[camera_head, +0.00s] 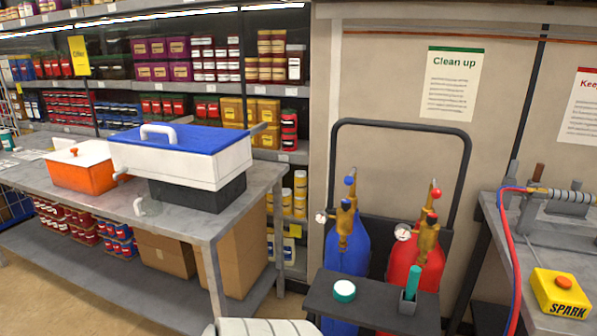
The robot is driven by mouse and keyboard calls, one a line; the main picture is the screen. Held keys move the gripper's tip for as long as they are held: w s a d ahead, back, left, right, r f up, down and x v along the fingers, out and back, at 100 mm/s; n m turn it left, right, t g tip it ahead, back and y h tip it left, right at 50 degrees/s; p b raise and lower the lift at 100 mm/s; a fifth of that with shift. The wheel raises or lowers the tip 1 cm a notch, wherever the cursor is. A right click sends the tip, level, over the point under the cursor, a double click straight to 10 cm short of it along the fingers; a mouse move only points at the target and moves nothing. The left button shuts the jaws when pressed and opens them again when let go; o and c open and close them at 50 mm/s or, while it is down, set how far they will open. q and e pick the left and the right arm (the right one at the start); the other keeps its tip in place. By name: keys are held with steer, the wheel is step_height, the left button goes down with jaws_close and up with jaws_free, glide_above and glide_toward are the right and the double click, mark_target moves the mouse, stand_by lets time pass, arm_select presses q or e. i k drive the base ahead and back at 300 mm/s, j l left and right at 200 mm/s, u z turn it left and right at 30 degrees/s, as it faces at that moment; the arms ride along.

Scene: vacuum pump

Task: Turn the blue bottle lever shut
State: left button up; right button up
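The blue bottle (347,257) stands upright in a dark cart near the middle right. A brass valve (344,240) sits on its top, with a small dark-blue part (346,204) on it and a blue ball (350,181) above. I cannot tell which way the lever points. A small gauge (321,218) sticks out to the left of the valve. Neither of my grippers is in view. A pale rounded piece at the bottom edge shows no fingers.
A red bottle (414,262) with a brass valve stands close on the right. Benches flank the cart: the left bears a blue-lidded box (185,140), the right a yellow SPARK box (562,294).

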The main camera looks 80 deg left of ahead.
mark_target(348, 180)
steer(key=u, duration=1.8)
steer(key=i+l+u, duration=0.2)
steer(key=k+j, duration=0.1)
